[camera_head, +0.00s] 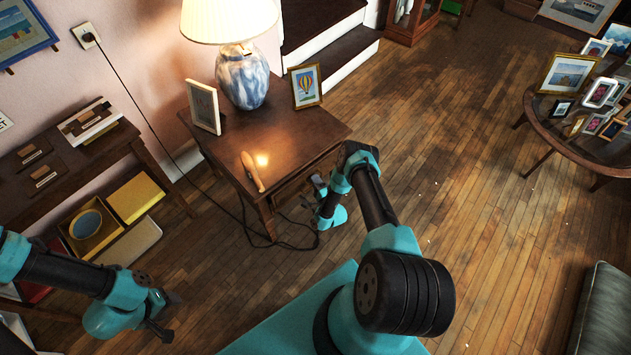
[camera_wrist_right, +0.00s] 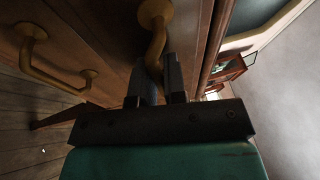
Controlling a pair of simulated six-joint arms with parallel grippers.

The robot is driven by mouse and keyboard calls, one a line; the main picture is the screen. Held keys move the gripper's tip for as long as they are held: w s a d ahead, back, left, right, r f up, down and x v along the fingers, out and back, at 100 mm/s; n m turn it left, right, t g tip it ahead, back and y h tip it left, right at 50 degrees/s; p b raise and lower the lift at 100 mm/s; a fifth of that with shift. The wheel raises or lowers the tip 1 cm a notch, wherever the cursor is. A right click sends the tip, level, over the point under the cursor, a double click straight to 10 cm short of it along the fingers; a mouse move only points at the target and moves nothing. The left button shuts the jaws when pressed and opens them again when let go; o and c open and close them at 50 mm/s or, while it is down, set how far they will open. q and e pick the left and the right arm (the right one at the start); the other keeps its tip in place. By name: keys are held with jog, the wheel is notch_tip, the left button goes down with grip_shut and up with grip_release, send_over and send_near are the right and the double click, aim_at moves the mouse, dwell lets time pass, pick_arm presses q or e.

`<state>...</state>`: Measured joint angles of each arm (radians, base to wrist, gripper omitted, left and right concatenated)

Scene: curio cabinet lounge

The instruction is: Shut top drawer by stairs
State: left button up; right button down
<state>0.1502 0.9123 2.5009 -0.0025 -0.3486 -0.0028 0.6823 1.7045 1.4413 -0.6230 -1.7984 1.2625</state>
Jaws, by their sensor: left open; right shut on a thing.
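The dark wooden side table (camera_head: 310,132) stands beside the stairs (camera_head: 325,50), with its drawer side facing my right arm. The right wrist view shows its wooden drawer fronts (camera_wrist_right: 95,35) close up, with a brass handle (camera_wrist_right: 157,38) between the fingers of my right gripper (camera_wrist_right: 158,82). That gripper (camera_head: 318,188) is shut on this handle at the table's side in the head view. A second brass handle (camera_wrist_right: 40,62) shows to the left. How far the top drawer stands out, I cannot tell. My left gripper (camera_head: 165,315) is open and empty, low at the left.
On the tabletop are a lamp (camera_head: 242,78), two picture frames (camera_head: 305,86) (camera_head: 203,106) and a wooden-handled object (camera_head: 252,171). A cord (camera_head: 215,205) runs down to the floor by the table. A shelf (camera_head: 60,180) stands left. Open floor (camera_head: 470,190) lies right.

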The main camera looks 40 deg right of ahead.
aim_at(309, 176)
jog(key=shift+w, duration=0.1)
jog(key=shift+w+a, duration=0.2)
jog(key=shift+w, duration=1.7)
jog(key=c, duration=1.2)
grip_release()
jog(key=shift+o, duration=0.2)
jog(key=shift+a, duration=0.1)
jog(key=shift+s+a+f, duration=0.1)
jog(key=shift+s, duration=0.1)
jog(key=v, duration=1.7)
jog(key=shift+d, duration=0.2)
jog(key=shift+w, duration=0.1)
